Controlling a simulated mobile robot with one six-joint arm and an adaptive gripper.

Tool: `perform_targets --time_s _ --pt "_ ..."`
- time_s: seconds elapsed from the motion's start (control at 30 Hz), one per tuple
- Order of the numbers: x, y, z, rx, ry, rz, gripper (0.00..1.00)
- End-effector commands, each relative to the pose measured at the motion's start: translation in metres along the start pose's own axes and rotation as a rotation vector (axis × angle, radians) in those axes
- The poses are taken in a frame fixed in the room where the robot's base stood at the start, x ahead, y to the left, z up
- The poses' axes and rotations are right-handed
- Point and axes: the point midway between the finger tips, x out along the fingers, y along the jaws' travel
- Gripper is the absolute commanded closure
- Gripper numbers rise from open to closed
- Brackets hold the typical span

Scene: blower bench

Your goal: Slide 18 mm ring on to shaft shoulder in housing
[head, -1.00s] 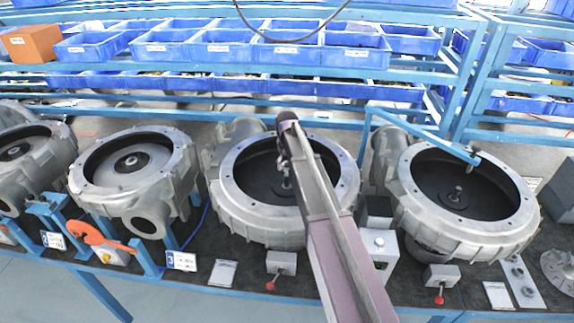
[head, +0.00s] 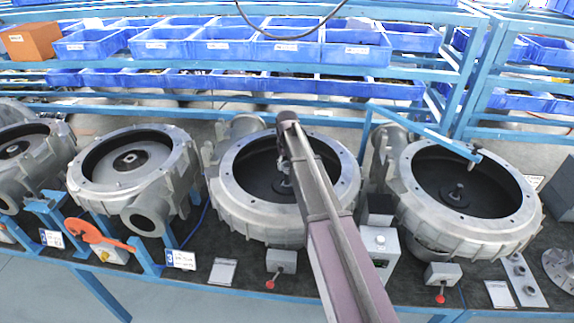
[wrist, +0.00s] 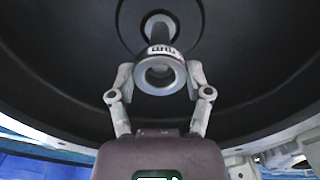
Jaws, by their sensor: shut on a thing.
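My gripper (wrist: 160,74) is shut on a grey metal ring (wrist: 160,93), one finger on each side of it. The ring has a pale label with dark marks on its outer side. The shaft (wrist: 160,29) stands in the dark bowl of the housing, directly beyond the ring and roughly in line with it. The ring hides part of the shaft, so I cannot tell whether it is around the shaft or just in front of it. In the head view my arm reaches into the middle housing (head: 229,213), over its shaft. The ring is too small to make out there.
Another open housing (head: 413,217) stands to the right, with a blue bar (head: 425,132) over it. A further housing (head: 92,198) stands to the left, near an orange tool (head: 92,232). A grey box (head: 380,243) stands close to my arm. Blue bins (head: 290,50) fill the shelf behind.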

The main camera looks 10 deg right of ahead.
Motion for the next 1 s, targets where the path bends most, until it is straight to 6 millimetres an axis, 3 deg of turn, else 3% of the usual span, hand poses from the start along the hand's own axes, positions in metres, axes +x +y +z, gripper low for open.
perform_targets --time_s 1.0 --pt "0.019 0.0 0.0 0.0 0.0 0.0 0.85"
